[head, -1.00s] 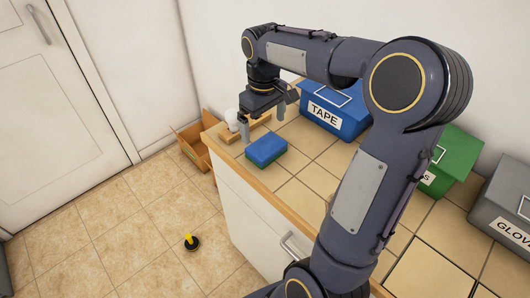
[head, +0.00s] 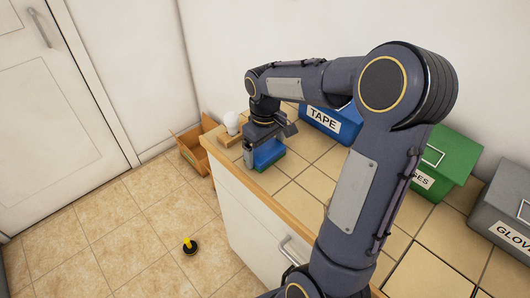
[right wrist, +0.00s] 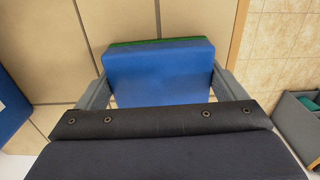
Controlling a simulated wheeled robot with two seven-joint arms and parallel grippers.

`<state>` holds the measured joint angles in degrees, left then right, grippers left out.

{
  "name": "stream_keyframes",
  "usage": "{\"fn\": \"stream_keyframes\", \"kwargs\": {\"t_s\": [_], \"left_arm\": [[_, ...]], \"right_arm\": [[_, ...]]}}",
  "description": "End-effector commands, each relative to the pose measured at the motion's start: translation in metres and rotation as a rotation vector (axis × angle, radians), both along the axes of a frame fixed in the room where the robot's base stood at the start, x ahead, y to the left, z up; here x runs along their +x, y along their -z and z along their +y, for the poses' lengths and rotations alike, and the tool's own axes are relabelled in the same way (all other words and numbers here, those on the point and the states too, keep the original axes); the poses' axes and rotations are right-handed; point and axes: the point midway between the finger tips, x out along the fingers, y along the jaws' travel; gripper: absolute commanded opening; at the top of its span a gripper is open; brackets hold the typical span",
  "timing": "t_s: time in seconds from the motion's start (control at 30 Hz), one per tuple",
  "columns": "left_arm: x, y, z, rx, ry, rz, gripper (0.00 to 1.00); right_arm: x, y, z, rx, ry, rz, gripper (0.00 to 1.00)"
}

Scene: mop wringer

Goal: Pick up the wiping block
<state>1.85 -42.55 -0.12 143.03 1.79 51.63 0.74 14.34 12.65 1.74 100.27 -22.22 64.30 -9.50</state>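The wiping block, blue with a green layer, lies on the tiled counter near its front edge. It shows in the head view (head: 269,153), partly hidden by my gripper, and in the right wrist view (right wrist: 158,68). My right gripper (head: 264,156) is down at the block. In the right wrist view its two fingers (right wrist: 161,82) stand spread on either side of the block. Narrow gaps show beside the block near the finger bases; contact at the tips is unclear. My left gripper is not in view.
The blue TAPE bin (head: 332,124), a green bin (head: 447,158) and a grey bin (head: 503,207) stand along the wall. An open cardboard box (head: 194,150) is beyond the counter's end.

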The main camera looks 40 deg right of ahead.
Motion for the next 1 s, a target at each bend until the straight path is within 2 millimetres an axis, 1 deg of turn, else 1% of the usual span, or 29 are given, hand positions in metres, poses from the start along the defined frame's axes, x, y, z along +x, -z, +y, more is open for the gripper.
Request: {"fn": "stream_keyframes", "kwargs": {"t_s": [0.03, 0.1, 0.33, 0.43, 0.57, 0.67, 0.77, 0.97, 1.0], "left_arm": [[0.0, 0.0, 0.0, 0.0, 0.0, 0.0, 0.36], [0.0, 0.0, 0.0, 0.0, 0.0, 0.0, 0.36], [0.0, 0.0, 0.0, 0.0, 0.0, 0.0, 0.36], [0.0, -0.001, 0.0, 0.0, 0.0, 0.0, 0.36], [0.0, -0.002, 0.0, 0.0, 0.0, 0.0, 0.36], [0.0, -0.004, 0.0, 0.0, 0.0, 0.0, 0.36], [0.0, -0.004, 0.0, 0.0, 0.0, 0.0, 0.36], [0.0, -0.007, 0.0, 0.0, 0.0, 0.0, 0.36], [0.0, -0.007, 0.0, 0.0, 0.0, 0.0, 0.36]], "right_arm": [[0.0, 0.0, 0.0, 0.0, 0.0, 0.0, 0.75], [0.0, 0.0, 0.0, 0.0, 0.0, -0.001, 0.68], [0.0, -0.001, 0.0, 0.0, 0.0, -0.001, 0.68], [0.001, -0.005, 0.0, -0.001, 0.0, -0.002, 0.68], [0.001, -0.017, 0.0, -0.001, 0.0, -0.005, 0.68], [0.001, -0.033, 0.0, -0.001, 0.0, -0.005, 0.68], [0.004, -0.05, 0.015, 0.0, -0.005, -0.006, 0.68], [0.01, -0.092, 0.05, 0.0, -0.006, -0.006, 0.68], [0.012, -0.097, 0.06, 0.0, -0.008, -0.004, 0.68]]}}
